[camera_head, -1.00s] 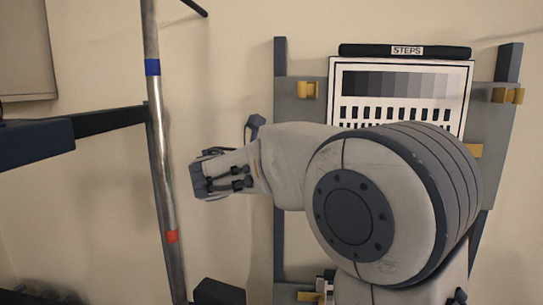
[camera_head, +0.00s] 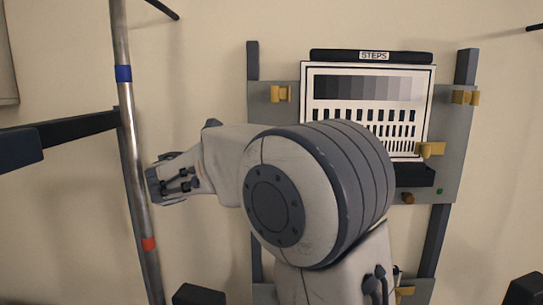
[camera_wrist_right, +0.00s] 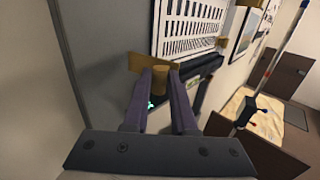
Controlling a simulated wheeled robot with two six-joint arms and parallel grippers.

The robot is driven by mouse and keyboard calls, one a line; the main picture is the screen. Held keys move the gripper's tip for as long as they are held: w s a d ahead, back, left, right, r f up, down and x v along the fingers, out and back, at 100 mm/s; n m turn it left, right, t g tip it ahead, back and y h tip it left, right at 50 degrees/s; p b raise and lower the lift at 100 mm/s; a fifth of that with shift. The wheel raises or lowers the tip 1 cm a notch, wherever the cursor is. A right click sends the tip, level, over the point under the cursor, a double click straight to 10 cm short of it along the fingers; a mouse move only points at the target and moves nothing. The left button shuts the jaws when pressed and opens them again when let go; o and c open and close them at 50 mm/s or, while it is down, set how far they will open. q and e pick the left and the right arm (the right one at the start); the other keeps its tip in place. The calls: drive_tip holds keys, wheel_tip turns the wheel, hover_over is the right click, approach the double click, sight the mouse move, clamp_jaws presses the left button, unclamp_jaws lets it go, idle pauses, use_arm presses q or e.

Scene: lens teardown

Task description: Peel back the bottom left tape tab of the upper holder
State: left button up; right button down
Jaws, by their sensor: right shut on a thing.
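The upper holder is a grey panel (camera_head: 446,139) on the wall bearing a white step chart (camera_head: 421,112). The chart also shows in the right wrist view (camera_wrist_right: 194,45). Its bottom left tape tab (camera_wrist_right: 143,63) is tan and sits at the chart's lower left corner. My right gripper (camera_wrist_right: 162,82) is shut on the tab's stubby tan grip (camera_wrist_right: 162,80). I cannot tell how far the tab stands off the chart. In the head view my right arm hides this corner and the gripper. The bottom right tab (camera_head: 430,149) is visible. My left gripper is not in view.
A dark ledge (camera_head: 414,176) runs below the chart, with a brown knob (camera_head: 408,198) under it. A steel pole (camera_head: 135,150) with blue and red bands stands left of my arm. More tan clips (camera_head: 281,93) sit along the panel.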

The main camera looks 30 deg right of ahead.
drive_tip(key=shift+w+a+r+t, duration=0.15)
drive_tip(key=shift+w+t, duration=0.15)
drive_tip(key=shift+w, duration=0.25)
drive_tip(key=c, duration=1)
unclamp_jaws()
drive_tip(key=shift+o, duration=1.2)
drive_tip(key=shift+w+d+f, duration=0.2)
drive_tip(key=shift+w, duration=0.15)
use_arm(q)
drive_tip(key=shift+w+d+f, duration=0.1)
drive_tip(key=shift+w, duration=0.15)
use_arm(e)
drive_tip(key=shift+s, duration=0.1)
drive_tip(key=shift+s+a+f, duration=0.1)
use_arm(q)
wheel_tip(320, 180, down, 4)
drive_tip(key=b, duration=0.3)
drive_tip(key=shift+b, duration=0.4)
use_arm(e)
drive_tip(key=v, duration=1)
drive_tip(key=shift+a+r, duration=0.15)
drive_tip(key=shift+r, duration=0.1)
